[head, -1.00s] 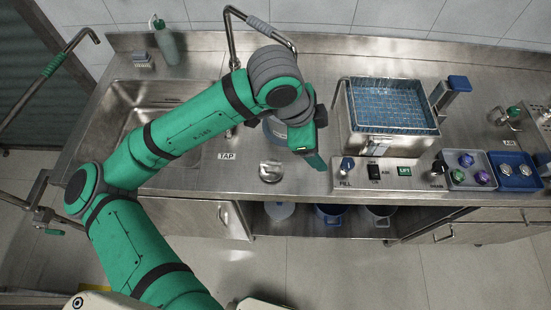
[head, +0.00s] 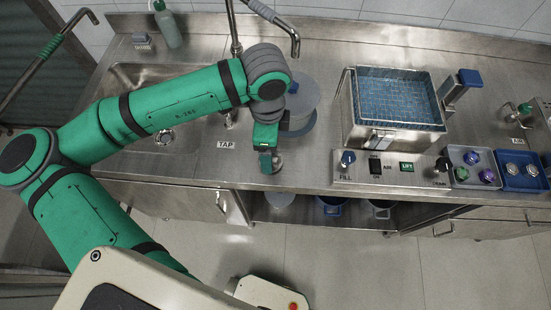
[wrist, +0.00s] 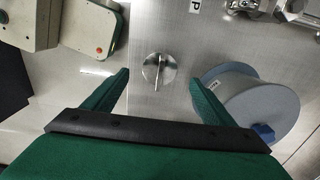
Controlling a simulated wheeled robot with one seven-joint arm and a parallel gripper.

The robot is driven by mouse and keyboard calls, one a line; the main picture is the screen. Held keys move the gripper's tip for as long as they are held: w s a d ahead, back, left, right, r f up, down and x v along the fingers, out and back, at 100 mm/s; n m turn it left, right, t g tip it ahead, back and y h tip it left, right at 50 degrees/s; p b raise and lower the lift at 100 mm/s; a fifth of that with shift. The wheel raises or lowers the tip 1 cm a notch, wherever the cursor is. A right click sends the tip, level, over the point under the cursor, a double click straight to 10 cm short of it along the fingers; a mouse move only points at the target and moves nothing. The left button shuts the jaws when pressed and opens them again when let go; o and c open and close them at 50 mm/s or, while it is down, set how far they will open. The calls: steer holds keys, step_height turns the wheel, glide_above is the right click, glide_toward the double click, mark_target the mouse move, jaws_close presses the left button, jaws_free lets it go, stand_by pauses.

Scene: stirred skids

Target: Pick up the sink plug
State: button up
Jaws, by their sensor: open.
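The sink plug (wrist: 152,72), a round shiny metal disc with a thin raised grip across its top, lies flat on the steel counter. In the head view the sink plug (head: 277,163) is near the counter's front edge, right of the TAP label, partly hidden by my gripper (head: 266,163). In the wrist view my gripper (wrist: 160,77) is open and empty. Its two green fingers stand to either side of the plug, clear of it. I cannot tell the height of the fingertips above the counter.
A blue-grey spool-like object (wrist: 250,108) stands close beside the right finger; it also shows in the head view (head: 305,100). The sink (head: 118,150) is left, under my arm. A steel tank with a blue basket (head: 395,95) and a control panel (head: 385,170) stand right.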

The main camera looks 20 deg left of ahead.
step_height(320, 180, down, 5)
steer(key=shift+w+d, duration=0.1)
stand_by(0.3)
steer(key=c, duration=1.2)
steer(key=shift+w, duration=0.2)
